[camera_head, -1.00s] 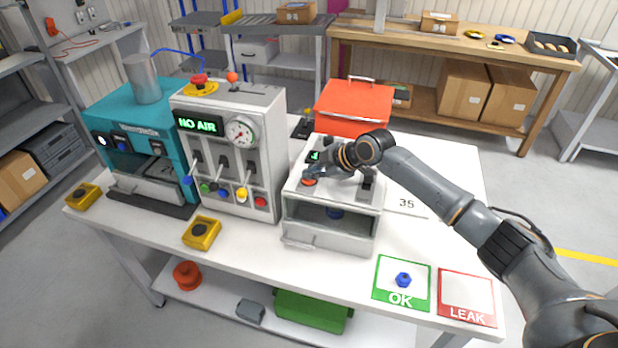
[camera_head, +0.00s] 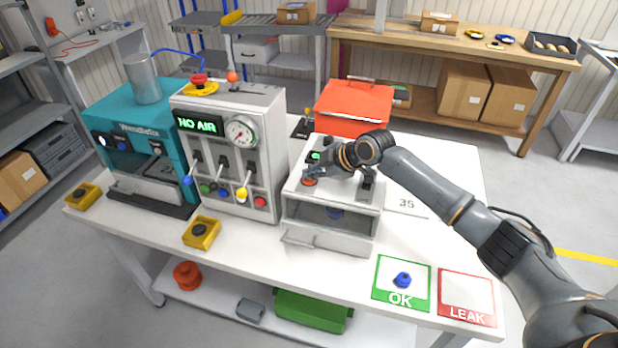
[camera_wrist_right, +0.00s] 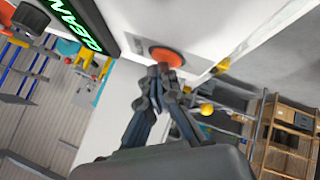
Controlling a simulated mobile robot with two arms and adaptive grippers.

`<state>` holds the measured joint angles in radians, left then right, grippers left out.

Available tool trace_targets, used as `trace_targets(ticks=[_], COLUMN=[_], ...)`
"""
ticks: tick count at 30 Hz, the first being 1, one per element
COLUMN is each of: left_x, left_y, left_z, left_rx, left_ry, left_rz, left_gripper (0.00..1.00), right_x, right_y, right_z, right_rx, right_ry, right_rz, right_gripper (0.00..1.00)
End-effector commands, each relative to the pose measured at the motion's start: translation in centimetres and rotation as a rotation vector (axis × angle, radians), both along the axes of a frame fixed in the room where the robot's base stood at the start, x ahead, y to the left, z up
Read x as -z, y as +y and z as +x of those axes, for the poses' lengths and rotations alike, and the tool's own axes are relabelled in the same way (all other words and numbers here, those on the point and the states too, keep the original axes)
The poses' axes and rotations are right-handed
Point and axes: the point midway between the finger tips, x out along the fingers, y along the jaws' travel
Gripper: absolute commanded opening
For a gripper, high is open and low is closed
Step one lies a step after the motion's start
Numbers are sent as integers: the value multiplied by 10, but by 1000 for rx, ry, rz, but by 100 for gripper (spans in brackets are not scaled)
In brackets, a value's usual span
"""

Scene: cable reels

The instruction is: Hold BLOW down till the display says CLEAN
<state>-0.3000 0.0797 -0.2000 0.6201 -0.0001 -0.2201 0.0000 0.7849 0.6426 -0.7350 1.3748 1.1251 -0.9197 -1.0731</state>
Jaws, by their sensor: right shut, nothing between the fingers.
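The grey-white box (camera_head: 335,235) with a window and a front handle stands mid-table. On its top are a red-orange button (camera_head: 309,182) and a small green-lit display (camera_head: 315,156). In the right wrist view the display (camera_wrist_right: 75,22) reads CLEAN, and the button (camera_wrist_right: 166,57) sits beside it. My right gripper (camera_head: 316,174) is shut and empty. Its fingertips (camera_wrist_right: 160,72) are right at the button's edge; I cannot tell whether they touch it. My left gripper is not in view.
A grey panel (camera_head: 228,165) with levers reads NO AIR, left of the box. A teal machine (camera_head: 135,125) stands further left. A red case (camera_head: 353,105) is behind. Green OK mat (camera_head: 385,298) with a blue part and red LEAK mat (camera_head: 466,290) lie at front right.

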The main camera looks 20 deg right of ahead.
Motion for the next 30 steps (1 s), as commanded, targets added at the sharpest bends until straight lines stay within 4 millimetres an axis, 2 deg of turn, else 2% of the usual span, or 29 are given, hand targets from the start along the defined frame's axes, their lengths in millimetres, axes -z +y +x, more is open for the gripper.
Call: trace_targets(ticks=[24,30], left_x=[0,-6], left_y=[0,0], left_z=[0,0], left_rx=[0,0], left_ry=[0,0], left_rz=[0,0], left_gripper=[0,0], right_x=[2,-6], right_y=[0,0], right_z=[-1,0], right_rx=[-1,0], right_ry=[3,2], right_rz=[-2,-2], right_gripper=[0,0])
